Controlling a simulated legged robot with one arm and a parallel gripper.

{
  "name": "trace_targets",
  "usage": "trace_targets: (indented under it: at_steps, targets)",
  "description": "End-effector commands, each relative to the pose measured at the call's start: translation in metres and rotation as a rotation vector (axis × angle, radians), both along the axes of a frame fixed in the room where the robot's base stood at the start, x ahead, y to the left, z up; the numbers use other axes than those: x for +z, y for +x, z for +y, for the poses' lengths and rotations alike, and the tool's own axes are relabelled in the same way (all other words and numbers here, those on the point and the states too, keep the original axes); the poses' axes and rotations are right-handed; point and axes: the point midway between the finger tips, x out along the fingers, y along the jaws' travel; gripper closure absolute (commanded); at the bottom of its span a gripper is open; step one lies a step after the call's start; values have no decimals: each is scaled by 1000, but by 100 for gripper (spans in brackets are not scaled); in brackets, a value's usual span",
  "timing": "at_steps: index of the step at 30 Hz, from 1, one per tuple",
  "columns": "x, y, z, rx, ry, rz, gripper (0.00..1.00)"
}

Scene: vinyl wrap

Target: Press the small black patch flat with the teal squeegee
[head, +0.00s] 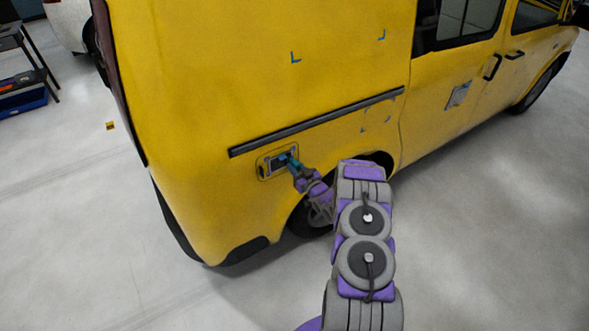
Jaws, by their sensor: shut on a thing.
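The yellow van's side panel (210,130) fills the middle of the head view. A small dark patch (268,167) lies on it inside a rounded outline, below the black trim strip. The teal squeegee (293,162) is in my gripper (299,172), which is shut on it. The squeegee's front end is over the right part of the patch and hides some of it. Whether it touches the surface I cannot tell. My fingers are small in this view and partly hide the squeegee.
The black trim strip (320,122) runs just above the patch. The rear wheel (308,222) is below, partly behind my arm. A grey patch (459,95) is on the door at right. Blue corner marks (296,58) sit higher up. The floor at left is mostly clear.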

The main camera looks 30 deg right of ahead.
Motion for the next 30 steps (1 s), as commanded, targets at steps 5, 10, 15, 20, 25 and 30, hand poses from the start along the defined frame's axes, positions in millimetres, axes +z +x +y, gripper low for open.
trace_targets:
  at_steps: [5, 10, 15, 20, 25, 30]
  targets:
    - [1, 0, -2, -1, -1, -1, 99]
    - [1, 0, -10, -1, -1, -3, 99]
    - [0, 0, -12, 0, 0, -1, 99]
    - [0, -1, -12, 0, 0, -1, 99]
    - [0, -11, -13, -1, 0, 2, 99]
    - [1, -26, -13, -2, 2, 2, 99]
